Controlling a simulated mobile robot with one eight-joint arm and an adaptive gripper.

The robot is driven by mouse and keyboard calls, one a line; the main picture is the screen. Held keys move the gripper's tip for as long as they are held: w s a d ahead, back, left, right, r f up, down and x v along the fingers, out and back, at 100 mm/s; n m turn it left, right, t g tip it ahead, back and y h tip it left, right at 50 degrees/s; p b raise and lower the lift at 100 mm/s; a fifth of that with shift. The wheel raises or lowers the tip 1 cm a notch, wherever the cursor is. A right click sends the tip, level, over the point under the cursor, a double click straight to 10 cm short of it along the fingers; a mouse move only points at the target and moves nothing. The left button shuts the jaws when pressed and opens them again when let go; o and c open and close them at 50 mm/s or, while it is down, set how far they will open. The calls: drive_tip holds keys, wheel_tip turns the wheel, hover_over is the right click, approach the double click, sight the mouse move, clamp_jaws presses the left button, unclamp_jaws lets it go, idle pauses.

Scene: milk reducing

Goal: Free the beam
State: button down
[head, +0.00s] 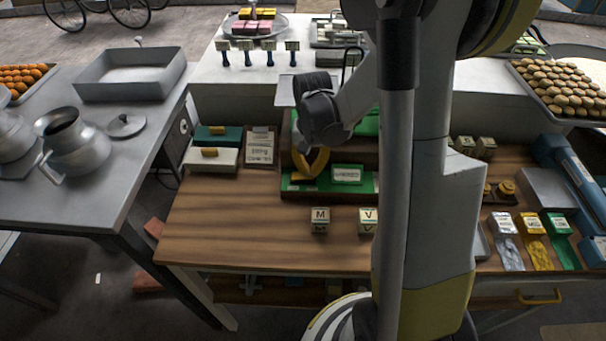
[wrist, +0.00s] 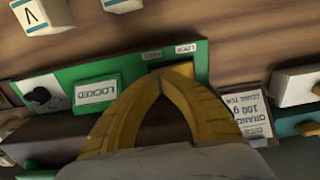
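The balance's green base (head: 360,186) stands on the wooden bench, and it also shows in the wrist view (wrist: 203,58). A white sign (head: 346,174) on it reads LOCKED, upside down in the wrist view (wrist: 96,92). A yellow block (wrist: 172,69) sits on the base beside two small labels (wrist: 168,51); the one nearest it reads LOCK. My gripper (wrist: 164,76) has its yellow fingertips together at this block, also seen in the head view (head: 304,178). I cannot tell whether they touch the block. The beam is not clearly visible behind my arm.
Blocks marked M (head: 320,220) and V (head: 367,221) stand in front of the base. A white box (head: 209,160), a green box (head: 217,137) and a printed card (head: 261,147) lie to its left. The bench front left is clear. My arm hides much of the right side.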

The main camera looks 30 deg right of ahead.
sight(310, 174)
drive_tip(key=shift+f+b, duration=0.55)
drive_tip(key=shift+f, duration=0.1)
drive_tip(key=shift+r+p, duration=2.5)
drive_tip(key=shift+r, duration=1.1)
drive_tip(key=shift+f, duration=0.1)
